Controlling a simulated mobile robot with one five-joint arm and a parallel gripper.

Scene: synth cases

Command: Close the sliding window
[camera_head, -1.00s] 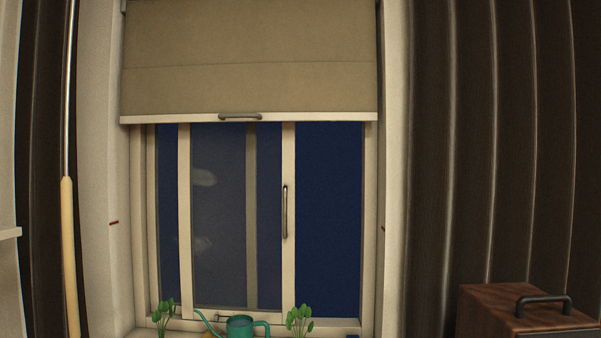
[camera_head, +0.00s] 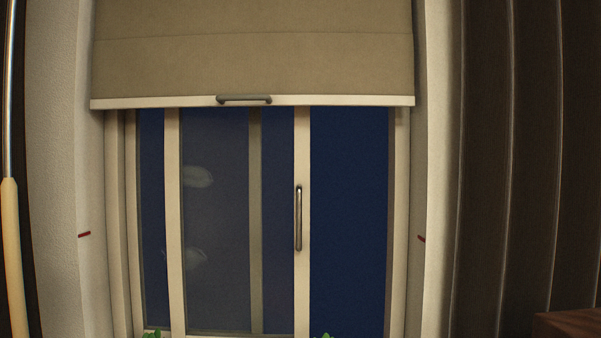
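The sliding window's pane (camera_head: 215,220) has a pale frame and a vertical grey handle (camera_head: 298,218) on its right stile. The pane stands away from both sides of the window frame (camera_head: 400,230). A wide dark blue gap (camera_head: 348,220) shows to its right and a narrow one to its left. Behind the glass, another pale upright shows. The bottom of the window is cut off by the picture's lower edge. My gripper is not in view.
A beige blind (camera_head: 250,50) with a handle (camera_head: 244,99) on its bottom bar covers the window's top. Plant leaves (camera_head: 152,334) show at the bottom edge. A pale pole (camera_head: 13,250) stands at left, dark curtain (camera_head: 530,150) and a brown box (camera_head: 568,324) at right.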

